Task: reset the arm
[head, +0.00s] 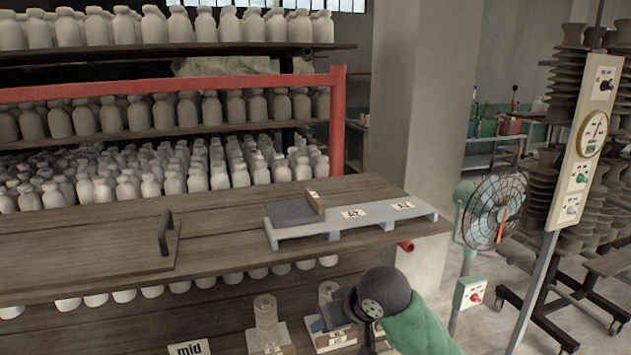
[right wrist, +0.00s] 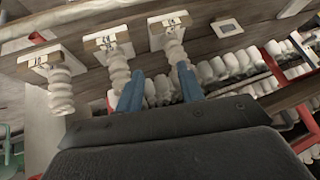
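My right arm, in a green sleeve, comes in at the bottom of the head view. Its dark gripper (head: 322,322) is low, in front of the wooden shelving and close to a small labelled stand (head: 336,339). In the right wrist view the two blue fingers (right wrist: 158,92) stand apart with nothing seen between their tips, so the gripper is open and empty. My left gripper is not in view.
A pale labelled rack (head: 283,236) with a dark block (head: 292,212) and a handled board (head: 135,250) lie on the wooden top. A fan (head: 495,210) and a control post (head: 583,150) stand at right.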

